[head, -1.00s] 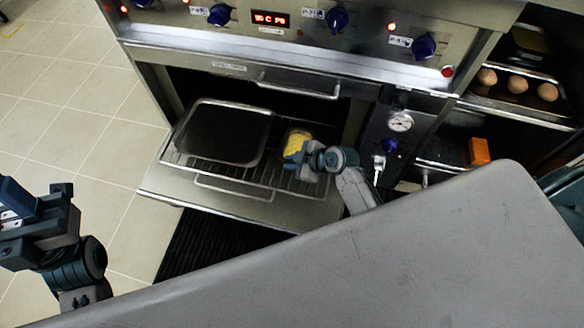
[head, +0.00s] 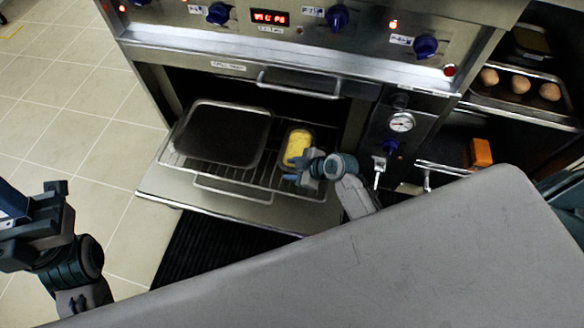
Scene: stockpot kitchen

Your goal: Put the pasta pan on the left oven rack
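The pasta pan (head: 297,146), a small dark pan with yellow contents, sits on the right part of the pulled-out oven rack (head: 236,181). A larger dark tray (head: 222,134) lies on the left part of that rack. My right gripper (head: 299,168) is at the near right end of the pasta pan, with its fingers apart; the pan's near end is partly hidden, and whether they touch is unclear. My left gripper (head: 22,222) is over the floor at the left edge, away from the oven, partly cut off; its opening is unclear.
The oven door (head: 160,196) is folded down beneath the rack. A grey worktop (head: 400,250) fills the lower right. A tray of eggs (head: 520,84) and an orange block (head: 481,152) are on shelves at the right. The tiled floor (head: 100,110) at left is clear.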

